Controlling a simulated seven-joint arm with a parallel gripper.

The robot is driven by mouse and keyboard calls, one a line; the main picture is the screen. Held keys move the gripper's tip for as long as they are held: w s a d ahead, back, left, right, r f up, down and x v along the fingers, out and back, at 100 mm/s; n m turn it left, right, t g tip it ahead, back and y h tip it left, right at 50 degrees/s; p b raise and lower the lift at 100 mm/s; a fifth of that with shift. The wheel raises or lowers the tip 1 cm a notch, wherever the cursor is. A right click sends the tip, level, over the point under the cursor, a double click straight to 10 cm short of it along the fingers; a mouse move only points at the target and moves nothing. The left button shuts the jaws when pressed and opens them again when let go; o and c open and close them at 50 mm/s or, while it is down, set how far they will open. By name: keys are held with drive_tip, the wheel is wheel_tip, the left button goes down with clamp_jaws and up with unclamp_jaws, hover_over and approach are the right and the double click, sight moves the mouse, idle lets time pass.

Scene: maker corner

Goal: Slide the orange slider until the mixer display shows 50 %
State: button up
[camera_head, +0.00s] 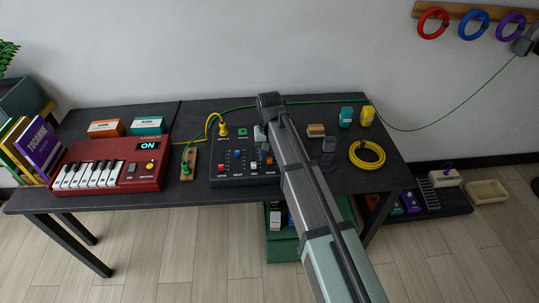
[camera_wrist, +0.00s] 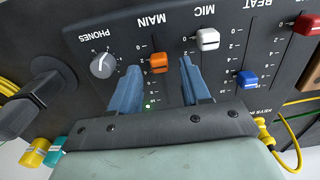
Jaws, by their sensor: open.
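The orange slider (camera_wrist: 158,63) is the MAIN slider on the dark mixer (camera_head: 217,181). In the wrist view its cap sits nearer the 0 end of its scale. My gripper (camera_wrist: 159,67) is open, with one blue finger on each side of the orange cap. Dark gaps show between the cap and both fingers, and I cannot tell whether either touches it. In the head view my arm covers the right part of the mixer. I can read no mixer display in either view.
The white MIC slider (camera_wrist: 207,38), blue slider (camera_wrist: 247,78) and grey PHONES knob (camera_wrist: 103,65) are close by. A red keyboard (camera_head: 110,165) stands left of the mixer. A yellow cable coil (camera_head: 367,155) lies to the right.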

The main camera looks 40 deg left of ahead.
drive_tip(key=shift+f, duration=0.5)
drive_tip(key=shift+c, duration=0.3)
clamp_jaws()
